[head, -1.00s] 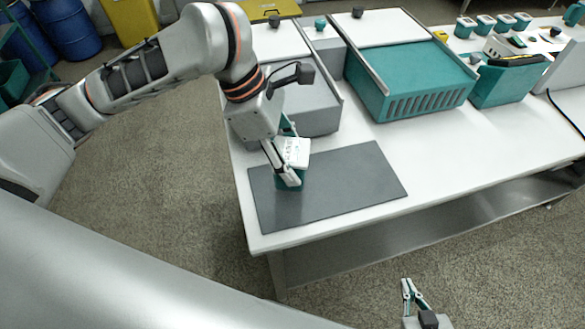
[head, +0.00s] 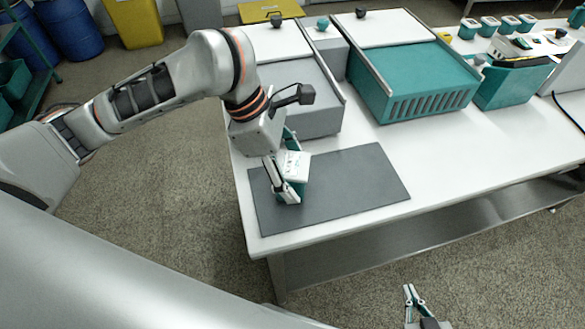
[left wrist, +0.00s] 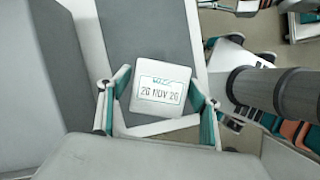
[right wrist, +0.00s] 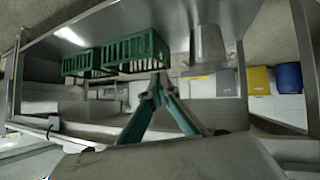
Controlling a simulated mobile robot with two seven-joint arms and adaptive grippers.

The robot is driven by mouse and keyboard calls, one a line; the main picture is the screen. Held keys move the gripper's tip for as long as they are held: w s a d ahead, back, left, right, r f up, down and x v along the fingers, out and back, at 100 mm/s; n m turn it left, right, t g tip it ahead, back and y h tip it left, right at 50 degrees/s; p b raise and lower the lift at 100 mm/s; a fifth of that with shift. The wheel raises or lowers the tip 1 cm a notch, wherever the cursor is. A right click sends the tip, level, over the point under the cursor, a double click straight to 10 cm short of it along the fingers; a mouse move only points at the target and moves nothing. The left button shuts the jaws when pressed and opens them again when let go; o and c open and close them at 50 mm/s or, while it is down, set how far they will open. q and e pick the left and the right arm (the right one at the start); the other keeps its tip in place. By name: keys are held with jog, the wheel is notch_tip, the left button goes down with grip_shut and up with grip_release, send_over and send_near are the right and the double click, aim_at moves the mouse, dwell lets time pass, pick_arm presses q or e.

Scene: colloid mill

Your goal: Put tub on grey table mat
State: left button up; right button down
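The tub (head: 295,166) has a white lid printed with a date, and its body is teal. My left gripper (head: 284,184) is shut on it, with one finger on each side. The left wrist view shows the lid (left wrist: 161,90) between both fingertips. The grey table mat (head: 345,185) lies flat at the near left end of the white table. The tub is over the mat's left part; I cannot tell whether it touches the mat. My right gripper (head: 411,295) is low in front of the table. In the right wrist view its fingertips (right wrist: 159,88) meet, with nothing between them.
A grey box machine (head: 300,95) stands just behind the mat, and a teal slotted machine (head: 415,85) is further right. Several similar tubs (head: 488,27) stand at the back right. The mat's right part and the table's front right are clear.

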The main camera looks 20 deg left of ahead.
pick_arm(q)
jog(key=w+p+v, duration=0.1)
jog(key=p+v, duration=0.2)
jog(key=v, duration=0.9)
jog(key=shift+s, duration=0.45)
pick_arm(e)
jog(key=shift+s+a+r, duration=0.2)
jog(key=shift+r, duration=0.25)
jog(key=shift+s+a+r, duration=0.2)
jog(key=shift+r, duration=0.25)
pick_arm(q)
jog(key=shift+s, duration=0.1)
